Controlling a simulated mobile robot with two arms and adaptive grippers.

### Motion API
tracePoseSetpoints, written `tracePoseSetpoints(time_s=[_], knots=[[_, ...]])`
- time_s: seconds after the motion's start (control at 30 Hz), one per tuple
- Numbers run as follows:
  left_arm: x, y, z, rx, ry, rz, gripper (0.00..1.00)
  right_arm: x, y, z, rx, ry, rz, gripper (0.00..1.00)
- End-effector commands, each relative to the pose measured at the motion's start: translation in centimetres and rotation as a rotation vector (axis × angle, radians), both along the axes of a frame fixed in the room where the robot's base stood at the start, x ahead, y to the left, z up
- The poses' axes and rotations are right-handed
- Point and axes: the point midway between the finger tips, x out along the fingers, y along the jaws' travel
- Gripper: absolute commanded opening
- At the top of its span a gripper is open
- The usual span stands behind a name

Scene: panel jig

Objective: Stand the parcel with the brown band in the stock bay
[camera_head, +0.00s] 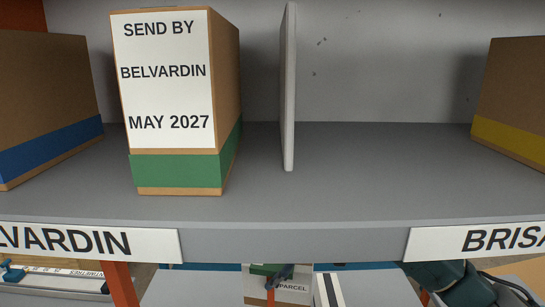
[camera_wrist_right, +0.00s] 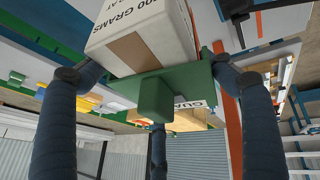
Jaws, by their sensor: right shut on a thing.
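I cannot tell which bay is the stock bay. My left gripper is not in view.
The grey shelf (camera_head: 350,190) holds a green-banded parcel (camera_head: 187,168), a blue-banded one (camera_head: 55,150) at left and a yellow-banded one (camera_head: 510,138) at right. A thin upright divider (camera_head: 289,90) stands mid-shelf. Right of it is free room. The front edge carries labels (camera_head: 480,241).

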Motion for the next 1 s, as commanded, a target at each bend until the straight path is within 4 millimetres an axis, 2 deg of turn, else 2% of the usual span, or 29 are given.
tracePoseSetpoints(time_s=[0.27,0.47,0.8,1.0], knots=[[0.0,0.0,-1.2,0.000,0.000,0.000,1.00,-2.9,-2.4,-1.7,-0.004,-0.010,-0.286,0.23],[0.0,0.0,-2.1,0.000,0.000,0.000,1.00,-5.6,-5.2,-3.6,-0.004,-0.012,-0.568,0.23],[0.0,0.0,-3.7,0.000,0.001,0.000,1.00,-10.7,-11.9,-7.6,-0.005,-0.011,-1.098,0.23],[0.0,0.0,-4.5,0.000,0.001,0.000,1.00,-13.4,-15.8,-9.3,-0.003,-0.008,-1.362,0.23]])
